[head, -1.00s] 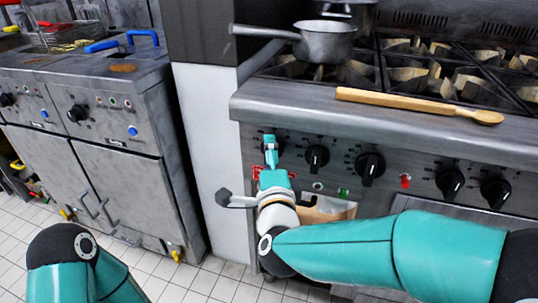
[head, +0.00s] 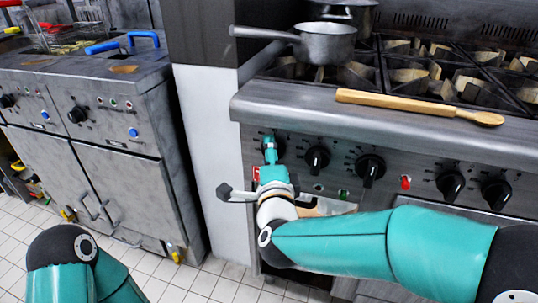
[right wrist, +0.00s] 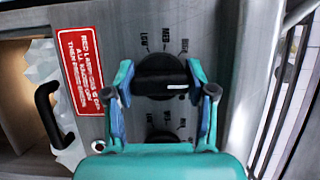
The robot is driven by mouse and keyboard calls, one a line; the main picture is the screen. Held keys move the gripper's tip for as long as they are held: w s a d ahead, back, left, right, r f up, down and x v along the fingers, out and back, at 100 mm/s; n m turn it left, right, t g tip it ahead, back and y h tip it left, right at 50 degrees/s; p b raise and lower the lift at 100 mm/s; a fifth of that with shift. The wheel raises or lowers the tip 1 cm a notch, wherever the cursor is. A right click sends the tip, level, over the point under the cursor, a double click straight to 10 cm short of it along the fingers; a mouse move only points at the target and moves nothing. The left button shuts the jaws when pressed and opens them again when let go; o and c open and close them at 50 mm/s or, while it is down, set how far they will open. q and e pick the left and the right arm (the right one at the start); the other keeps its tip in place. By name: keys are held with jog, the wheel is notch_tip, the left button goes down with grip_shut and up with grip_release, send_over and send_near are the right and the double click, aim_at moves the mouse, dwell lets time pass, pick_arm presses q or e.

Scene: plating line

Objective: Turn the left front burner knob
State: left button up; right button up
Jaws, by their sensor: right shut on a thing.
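The left front burner knob is the leftmost black knob on the stove's front panel. In the head view it is mostly hidden behind my right gripper (head: 270,150). In the right wrist view the black knob (right wrist: 162,78) sits between the two fingers of the right gripper (right wrist: 160,84), which is shut on it. The knob's bar lies crosswise between the fingers, with a white mark toward the right end. Dial lettering shows around it. My left gripper is out of view; only part of that arm shows at the lower left of the head view.
Other black knobs, such as the second one (head: 316,158), line the panel to the right. A saucepan (head: 325,44) and a wooden spoon (head: 420,105) are on the stove top. A red label (right wrist: 80,70) and a dark handle (right wrist: 47,115) are near the gripper. A fryer (head: 115,130) stands left.

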jog(key=shift+n+g+p, duration=0.3)
jog(key=shift+n+p, duration=0.3)
jog(key=shift+p, duration=0.35)
jog(key=n+g+h+p, duration=0.1)
jog(key=n+p, duration=0.2)
jog(key=p, duration=0.3)
jog(key=n+g+h+p, duration=0.1)
jog(key=n+p, duration=0.2)
jog(key=p, duration=0.3)
jog(key=n+g+h+p, duration=0.2)
jog(key=n+p, duration=0.1)
jog(key=p, duration=0.4)
jog(key=shift+s+n, duration=0.1)
jog(key=shift+n, duration=0.2)
jog(key=shift+d+f+n+h+p, duration=0.15)
jog(key=shift+n+h+p, duration=0.35)
jog(key=shift+p, duration=0.75)
jog(key=o, duration=1.1)
